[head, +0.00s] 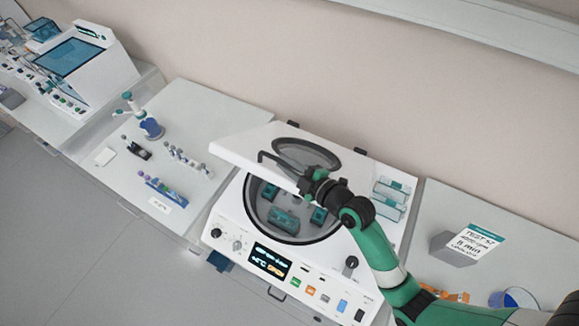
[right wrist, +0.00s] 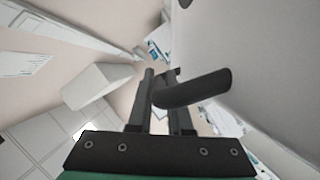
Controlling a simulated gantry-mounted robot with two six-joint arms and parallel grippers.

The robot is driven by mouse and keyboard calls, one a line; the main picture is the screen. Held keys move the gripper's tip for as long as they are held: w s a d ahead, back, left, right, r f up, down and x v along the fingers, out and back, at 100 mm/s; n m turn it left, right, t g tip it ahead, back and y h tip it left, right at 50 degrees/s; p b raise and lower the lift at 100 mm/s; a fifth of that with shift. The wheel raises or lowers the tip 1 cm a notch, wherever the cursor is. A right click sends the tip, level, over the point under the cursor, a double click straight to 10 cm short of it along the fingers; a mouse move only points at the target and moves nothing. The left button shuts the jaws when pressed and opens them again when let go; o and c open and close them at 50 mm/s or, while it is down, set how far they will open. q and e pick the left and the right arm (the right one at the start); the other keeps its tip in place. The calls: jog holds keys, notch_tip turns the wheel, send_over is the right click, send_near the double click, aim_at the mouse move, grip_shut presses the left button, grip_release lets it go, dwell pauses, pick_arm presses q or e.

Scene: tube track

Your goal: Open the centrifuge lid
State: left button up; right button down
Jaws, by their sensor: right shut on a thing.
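The white centrifuge (head: 227,222) stands on the bench in the middle of the head view. Its lid (head: 240,148), with a round window, is raised and tilted up from the body, hinged at the back. The chamber below is exposed, with teal buckets (head: 285,219) inside. My right gripper (head: 306,184) is shut on the black lid handle (head: 273,157) at the lid's front edge. In the right wrist view the handle (right wrist: 200,90) bends out from between the fingers (right wrist: 160,77). My left gripper is not in view.
A display and several coloured buttons (head: 310,291) line the centrifuge front. Teal-capped racks (head: 390,198) sit at its right side. A sign block (head: 468,243) stands on the right bench. Tube racks (head: 165,190) and a pipette stand (head: 150,128) are on the left bench. A wall is behind.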

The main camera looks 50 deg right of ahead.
dwell(0.3)
jog(key=c, duration=0.8)
grip_release()
jog(key=shift+d, duration=0.1)
jog(key=shift+c, duration=0.2)
jog(key=b+v, duration=0.1)
jog(key=v, duration=0.9)
jog(key=shift+s, duration=0.35)
jog(key=shift+s+r, duration=0.25)
jog(key=shift+s, duration=0.2)
